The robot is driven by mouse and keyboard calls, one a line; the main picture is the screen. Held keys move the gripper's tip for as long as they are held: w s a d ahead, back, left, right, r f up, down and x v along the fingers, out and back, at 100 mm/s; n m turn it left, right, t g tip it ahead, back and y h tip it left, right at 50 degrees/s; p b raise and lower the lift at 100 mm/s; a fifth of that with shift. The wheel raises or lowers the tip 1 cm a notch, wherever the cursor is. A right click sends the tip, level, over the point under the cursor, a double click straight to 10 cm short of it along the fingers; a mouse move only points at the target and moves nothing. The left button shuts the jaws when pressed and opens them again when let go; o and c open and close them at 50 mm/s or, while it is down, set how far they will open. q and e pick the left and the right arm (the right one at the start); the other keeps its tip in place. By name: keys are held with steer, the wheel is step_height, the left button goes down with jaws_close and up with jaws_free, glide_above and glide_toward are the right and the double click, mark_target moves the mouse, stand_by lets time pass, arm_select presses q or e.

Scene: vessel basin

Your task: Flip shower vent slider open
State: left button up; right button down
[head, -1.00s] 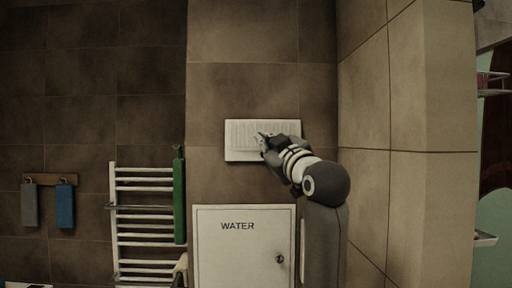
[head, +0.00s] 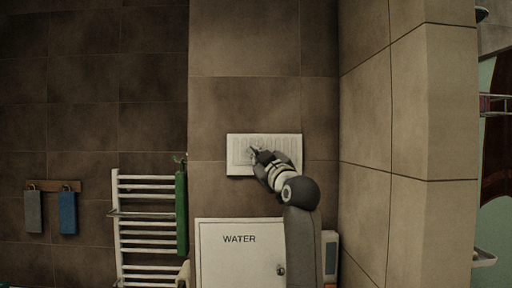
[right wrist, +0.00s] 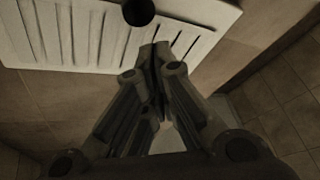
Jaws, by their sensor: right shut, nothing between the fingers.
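The shower vent (head: 237,168) is a white rectangular plate with upright slats on the tiled wall, above the water cabinet. In the right wrist view the vent (right wrist: 92,48) fills the upper left, with a dark round knob (right wrist: 138,11) at the top edge. My right gripper (head: 254,151) is in front of the middle of the vent. In the right wrist view its fingertips (right wrist: 155,47) are together and empty, overlapping the vent's lower edge just below the knob. I cannot tell whether they touch the vent. My arm hides the vent's lower right part. My left gripper is not in view.
A white cabinet marked WATER (head: 235,262) sits below the vent. A white towel rail (head: 145,222) with a green towel (head: 181,212) is left of it. A tiled wall (head: 420,120) projects at the right. The wall above the vent is clear.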

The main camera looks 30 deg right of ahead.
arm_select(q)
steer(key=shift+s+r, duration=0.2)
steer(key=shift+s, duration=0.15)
arm_select(e)
steer(key=shift+s+d+f, duration=0.3)
steer(key=shift+d+f, duration=0.15)
steer(key=shift+f, duration=0.2)
